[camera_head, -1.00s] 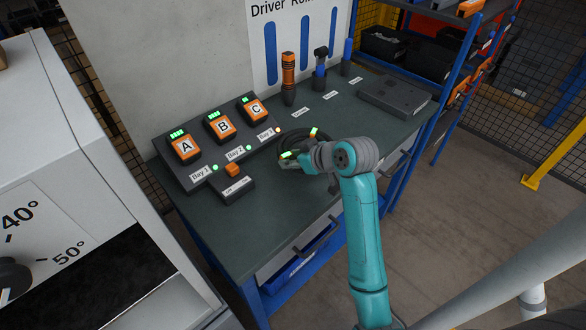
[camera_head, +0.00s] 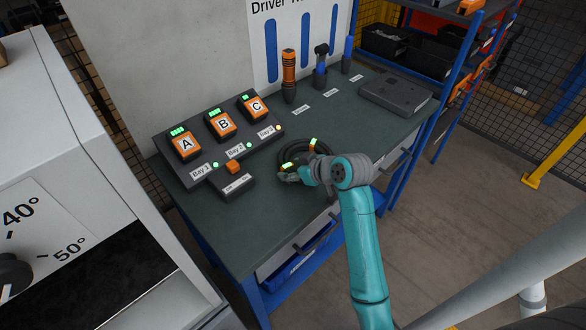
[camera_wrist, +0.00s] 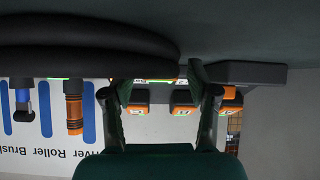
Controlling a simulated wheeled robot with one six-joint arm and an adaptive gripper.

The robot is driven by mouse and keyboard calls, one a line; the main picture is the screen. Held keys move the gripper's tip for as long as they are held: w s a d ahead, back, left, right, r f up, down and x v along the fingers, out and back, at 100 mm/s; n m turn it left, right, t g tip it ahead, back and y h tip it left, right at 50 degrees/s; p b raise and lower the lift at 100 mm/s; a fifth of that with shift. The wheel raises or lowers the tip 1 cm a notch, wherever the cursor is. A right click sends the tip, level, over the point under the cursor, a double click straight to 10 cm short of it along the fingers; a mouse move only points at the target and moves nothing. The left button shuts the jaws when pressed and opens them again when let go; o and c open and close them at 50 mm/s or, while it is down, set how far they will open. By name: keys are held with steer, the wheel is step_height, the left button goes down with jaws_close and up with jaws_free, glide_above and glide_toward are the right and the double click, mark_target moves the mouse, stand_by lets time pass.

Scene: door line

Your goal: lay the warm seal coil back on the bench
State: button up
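The warm seal coil (camera_head: 325,148) is a dark ring with bright green tags over the near middle of the bench (camera_head: 345,118). It looks flat and low; I cannot tell whether it fully touches the top. My gripper (camera_head: 287,176) is at the ring's near left side. In the wrist view, which is upside down, the coil (camera_wrist: 70,45) is a thick black band, seen edge-on. My gripper's fingers (camera_wrist: 160,85) stand apart there, with the coil's end between their tips.
A charger block (camera_head: 195,150) with orange units A, B and C stands left of the coil, with a small box with an orange button (camera_head: 233,183) before it. A flat grey case (camera_head: 395,97) lies at the right. The front left bench is clear.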

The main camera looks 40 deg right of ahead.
steer(key=v, duration=1.2)
steer(key=shift+s, duration=0.1)
stand_by(0.5)
